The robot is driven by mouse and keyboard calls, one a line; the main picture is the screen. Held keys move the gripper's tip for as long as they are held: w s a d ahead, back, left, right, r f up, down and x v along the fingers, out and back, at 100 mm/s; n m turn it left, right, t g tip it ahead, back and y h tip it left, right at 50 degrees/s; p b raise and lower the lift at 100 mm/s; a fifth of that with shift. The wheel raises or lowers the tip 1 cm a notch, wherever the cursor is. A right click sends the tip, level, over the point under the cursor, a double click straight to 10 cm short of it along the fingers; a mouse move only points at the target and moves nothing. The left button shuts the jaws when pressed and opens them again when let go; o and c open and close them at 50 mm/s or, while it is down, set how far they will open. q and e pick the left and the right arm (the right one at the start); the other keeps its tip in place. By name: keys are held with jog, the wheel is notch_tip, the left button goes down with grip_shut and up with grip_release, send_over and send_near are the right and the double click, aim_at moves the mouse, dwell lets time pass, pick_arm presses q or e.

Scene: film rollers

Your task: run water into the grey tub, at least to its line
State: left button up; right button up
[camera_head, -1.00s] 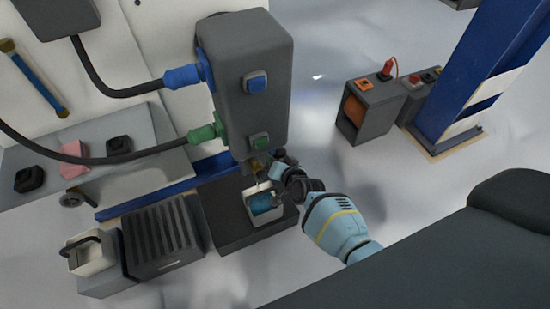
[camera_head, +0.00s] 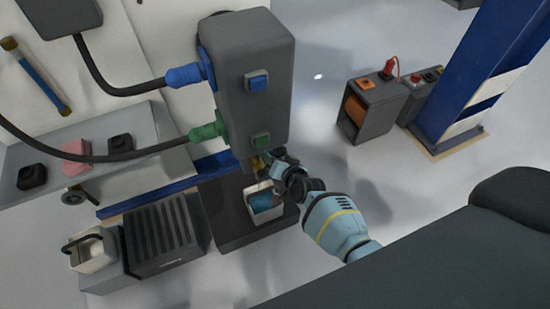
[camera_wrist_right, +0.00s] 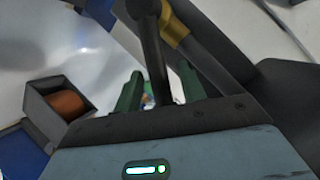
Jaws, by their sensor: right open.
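The grey tub (camera_head: 272,217) stands upright on a dark base below the tall dispenser (camera_head: 252,95). Blue water (camera_head: 264,201) shows inside it; I cannot make out its line. A brass tap (camera_head: 257,164) sits under the dispenser, partly hidden by my right gripper (camera_head: 275,165). That gripper is open beside the tap, above the tub's back right side. In the right wrist view, the brass part (camera_wrist_right: 173,27) and a dark bar show close to the open fingers (camera_wrist_right: 160,90); I cannot tell whether they touch. My left gripper is not in view.
A ribbed dark unit (camera_head: 162,238) and a pale container with a dark handle (camera_head: 90,252) stand at left. Blue and green connectors carry hoses on the dispenser.

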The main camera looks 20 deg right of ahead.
jog(key=shift+s+r, duration=0.25)
jog(key=shift+s, duration=0.15)
jog(key=p+v, duration=0.3)
jog(key=v, duration=0.3)
jog(key=shift+s, duration=0.35)
jog(key=shift+r, duration=0.1)
